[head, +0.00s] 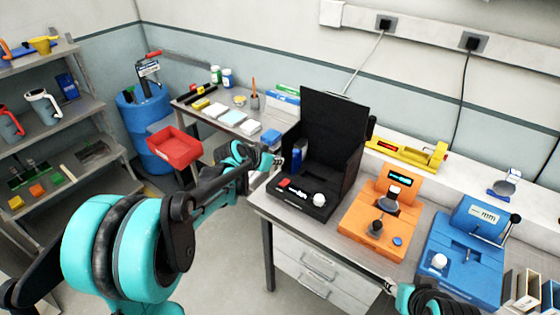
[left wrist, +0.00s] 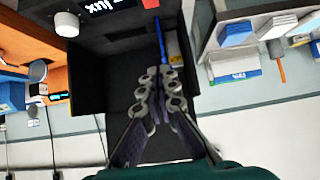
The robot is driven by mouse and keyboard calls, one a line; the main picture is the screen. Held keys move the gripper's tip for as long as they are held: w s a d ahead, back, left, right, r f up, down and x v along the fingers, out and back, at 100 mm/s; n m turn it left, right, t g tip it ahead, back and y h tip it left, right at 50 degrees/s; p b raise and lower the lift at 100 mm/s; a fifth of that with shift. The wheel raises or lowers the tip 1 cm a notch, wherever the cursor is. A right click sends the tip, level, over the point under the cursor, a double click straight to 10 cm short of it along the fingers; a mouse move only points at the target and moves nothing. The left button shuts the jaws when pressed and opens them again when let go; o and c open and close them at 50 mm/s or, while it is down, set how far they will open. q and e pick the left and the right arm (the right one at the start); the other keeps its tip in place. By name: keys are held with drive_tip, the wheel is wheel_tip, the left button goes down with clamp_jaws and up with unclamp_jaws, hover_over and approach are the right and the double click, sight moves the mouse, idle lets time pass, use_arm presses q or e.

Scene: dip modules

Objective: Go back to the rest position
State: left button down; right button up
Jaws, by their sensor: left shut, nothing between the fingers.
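My left gripper (head: 277,163) is shut and empty, just left of the black box (head: 328,108) on the workbench. In the left wrist view its fingertips (left wrist: 165,78) meet in front of the dark inside of the black box (left wrist: 92,80). I cannot tell from the views whether it touches the box. My right gripper (head: 389,287) shows at the bottom, by the front edge of the bench, partly cut off by the frame; its fingers are too small to judge.
The orange module (head: 372,232) and blue module (head: 462,262) stand right of the black box. A side table (head: 190,112) with books and bottles is behind my left arm. A red bin (head: 174,148), blue barrel (head: 130,112) and shelf (head: 85,108) are left.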

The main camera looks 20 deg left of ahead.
idle(0.4)
use_arm(q)
drive_tip(key=s+d+r+n+g+y+b, duration=0.1)
drive_tip(key=s+d, duration=0.1)
drive_tip(key=s, duration=0.6)
drive_tip(key=s+d+r+n, duration=0.1)
drive_tip(key=s+d, duration=0.1)
drive_tip(key=s, duration=0.5)
drive_tip(key=s+f+n+y, duration=0.1)
drive_tip(key=s+f, duration=0.1)
drive_tip(key=s, duration=0.6)
drive_tip(key=s+f+n+g+y, duration=0.1)
drive_tip(key=s+f, duration=0.2)
drive_tip(key=s, duration=0.6)
drive_tip(key=shift+a+b, duration=0.4)
